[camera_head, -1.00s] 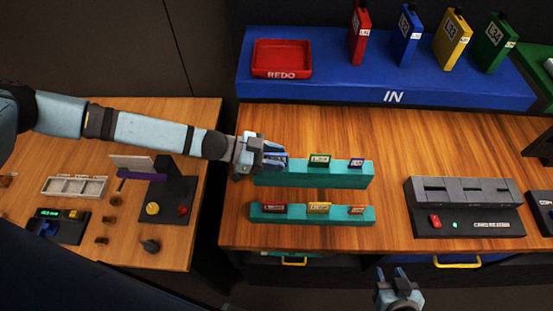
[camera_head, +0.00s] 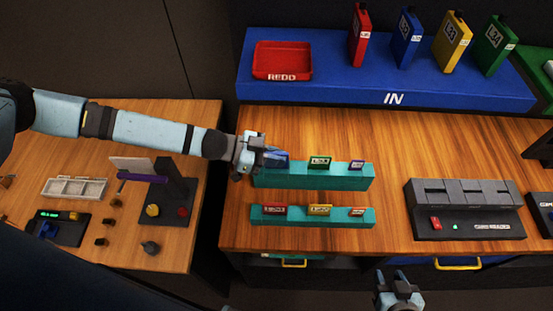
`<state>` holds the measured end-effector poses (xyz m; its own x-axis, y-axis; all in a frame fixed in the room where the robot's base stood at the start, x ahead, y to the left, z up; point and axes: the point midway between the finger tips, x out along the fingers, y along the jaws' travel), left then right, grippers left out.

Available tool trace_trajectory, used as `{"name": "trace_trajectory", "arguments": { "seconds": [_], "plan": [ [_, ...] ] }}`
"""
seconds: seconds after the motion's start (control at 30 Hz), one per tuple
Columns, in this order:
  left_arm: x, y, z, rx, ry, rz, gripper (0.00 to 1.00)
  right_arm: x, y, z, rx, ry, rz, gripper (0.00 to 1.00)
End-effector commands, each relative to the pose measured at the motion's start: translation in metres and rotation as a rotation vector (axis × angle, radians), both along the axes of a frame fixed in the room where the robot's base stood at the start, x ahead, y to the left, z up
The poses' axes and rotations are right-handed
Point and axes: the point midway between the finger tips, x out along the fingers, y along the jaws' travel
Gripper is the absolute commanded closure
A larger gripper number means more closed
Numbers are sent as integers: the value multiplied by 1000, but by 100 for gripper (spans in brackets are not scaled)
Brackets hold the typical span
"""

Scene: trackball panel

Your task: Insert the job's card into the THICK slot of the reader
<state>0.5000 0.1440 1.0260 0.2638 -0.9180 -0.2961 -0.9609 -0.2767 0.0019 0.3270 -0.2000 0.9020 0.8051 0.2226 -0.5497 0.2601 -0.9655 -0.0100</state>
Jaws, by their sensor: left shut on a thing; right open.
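My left gripper (camera_head: 262,157) is shut on a blue card (camera_head: 279,157) at the left end of the rear teal card rack (camera_head: 312,179). I cannot tell whether the card is still seated in the rack. A green-edged card (camera_head: 319,162) and a purple-blue card (camera_head: 357,165) stand in the same rack. The front teal rack (camera_head: 312,219) holds a red card (camera_head: 273,210), a yellow card (camera_head: 319,210) and an orange card (camera_head: 358,211). The grey card reader (camera_head: 465,210) stands to the right, with slots along its top. My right gripper (camera_head: 393,278) is open and empty in front of the table.
A blue IN shelf (camera_head: 340,97) at the back bears a red REDO tray (camera_head: 282,62) and several coloured upright holders. Bare wood lies between the racks and the reader. A side table (camera_head: 110,240) at left holds small devices.

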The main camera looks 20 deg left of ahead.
Motion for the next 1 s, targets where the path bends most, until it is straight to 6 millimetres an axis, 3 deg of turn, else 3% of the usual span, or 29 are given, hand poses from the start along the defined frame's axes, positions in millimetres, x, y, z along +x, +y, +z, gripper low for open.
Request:
{"name": "trace_trajectory", "arguments": {
  "seconds": [0.17,0.6,0.8,1.0],
  "plan": [
    [1,0,30,-1,-5,-1,100,0,0,-2,0,0,0,57],
    [1,0,138,0,-7,-1,100,0,1,0,1,0,1,57],
    [1,0,169,0,-6,-1,100,0,0,2,1,0,1,57],
    [1,0,184,0,-4,-1,100,0,0,3,-1,-1,1,57]
  ]
}}
